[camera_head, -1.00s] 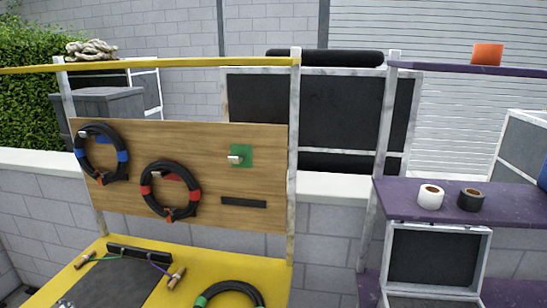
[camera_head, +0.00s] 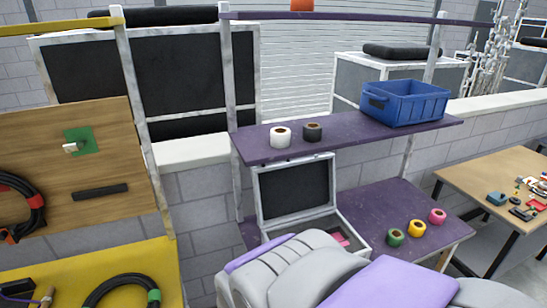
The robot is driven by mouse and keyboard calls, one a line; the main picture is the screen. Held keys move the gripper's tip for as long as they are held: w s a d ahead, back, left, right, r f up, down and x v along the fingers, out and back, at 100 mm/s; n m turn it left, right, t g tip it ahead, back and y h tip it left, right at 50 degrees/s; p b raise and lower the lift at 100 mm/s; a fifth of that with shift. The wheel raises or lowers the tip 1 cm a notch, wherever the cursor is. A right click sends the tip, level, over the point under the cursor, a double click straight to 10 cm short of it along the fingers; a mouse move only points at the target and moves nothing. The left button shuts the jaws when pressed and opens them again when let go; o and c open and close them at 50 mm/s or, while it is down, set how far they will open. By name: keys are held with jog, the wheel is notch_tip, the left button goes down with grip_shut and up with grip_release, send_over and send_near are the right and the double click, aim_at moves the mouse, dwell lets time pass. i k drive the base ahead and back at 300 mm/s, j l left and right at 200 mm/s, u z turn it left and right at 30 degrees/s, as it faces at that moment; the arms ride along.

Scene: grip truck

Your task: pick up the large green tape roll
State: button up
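A green tape roll (camera_head: 396,237) with a tan core lies on the lower purple shelf (camera_head: 375,200), near its front edge. It is the only green roll I see, and its size looks much like its neighbours'. A yellow roll (camera_head: 417,228) and a pink roll (camera_head: 437,215) stand just to its right in a diagonal row. My gripper is not in view. A grey and lilac body, which looks like part of me, fills the bottom middle, in front of and below the shelf.
An open case (camera_head: 293,190) stands left of the green roll. White (camera_head: 281,136) and black (camera_head: 312,132) rolls and a blue crate (camera_head: 404,102) are on the upper purple shelf (camera_head: 350,140). A wooden table (camera_head: 480,180) with small items is at right.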

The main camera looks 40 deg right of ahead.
aim_at(395, 238)
jog(key=z, duration=2.15)
